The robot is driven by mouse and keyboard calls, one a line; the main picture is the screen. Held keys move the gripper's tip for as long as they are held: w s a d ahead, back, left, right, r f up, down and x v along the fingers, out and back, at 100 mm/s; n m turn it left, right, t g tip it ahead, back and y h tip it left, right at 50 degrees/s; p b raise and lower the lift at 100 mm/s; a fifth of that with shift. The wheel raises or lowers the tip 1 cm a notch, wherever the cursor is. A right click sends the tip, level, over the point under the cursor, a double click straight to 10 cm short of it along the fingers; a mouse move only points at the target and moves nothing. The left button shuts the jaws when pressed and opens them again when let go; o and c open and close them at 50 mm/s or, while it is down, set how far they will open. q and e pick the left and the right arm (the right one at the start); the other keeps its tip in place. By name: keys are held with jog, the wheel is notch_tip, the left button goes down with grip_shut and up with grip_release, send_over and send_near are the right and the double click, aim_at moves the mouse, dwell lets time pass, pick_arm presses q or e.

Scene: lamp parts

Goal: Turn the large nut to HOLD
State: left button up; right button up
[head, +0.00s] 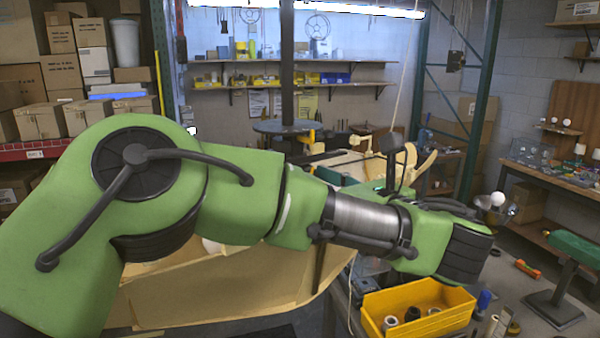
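My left arm comes in from the left and crosses the whole middle of the head view, its end reaching over the workbench on the right. Dark parts near its end (478,208) may belong to my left gripper, but its fingertips are not clear, and I cannot tell whether it is open or holds anything. My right gripper is not in view. A yellow bin (455,318) sits below the arm's end with several small dark and pale ring-shaped or cylindrical parts (412,314) in it. I cannot pick out the large nut for certain; the arm hides part of the bench.
A white ball or bulb (497,198) shows just beyond the arm's end. On the right, a green object (577,248) stands on a black base (553,309). A blue part (484,299) and an orange-red part (527,268) lie on the bench. Shelves and boxes stand behind.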

pick_arm(q)
jog(key=shift+w, duration=0.1)
jog(key=shift+s+d+r, duration=0.15)
jog(key=shift+s+d, duration=0.1)
jog(key=shift+s, duration=0.15)
jog(key=shift+c, duration=0.8)
jog(key=c, duration=1)
jog(key=shift+o, duration=0.3)
jog(key=shift+b, duration=0.6)
jog(key=n+b, duration=0.4)
jog(key=b, duration=0.2)
jog(key=n+b, duration=0.5)
jog(key=b, duration=0.2)
jog(key=n+b, duration=0.4)
jog(key=b, duration=0.3)
jog(key=shift+s+a, duration=0.15)
jog(key=shift+a, duration=0.15)
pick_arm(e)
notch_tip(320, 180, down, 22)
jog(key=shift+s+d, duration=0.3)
pick_arm(q)
jog(key=shift+n+b, duration=0.3)
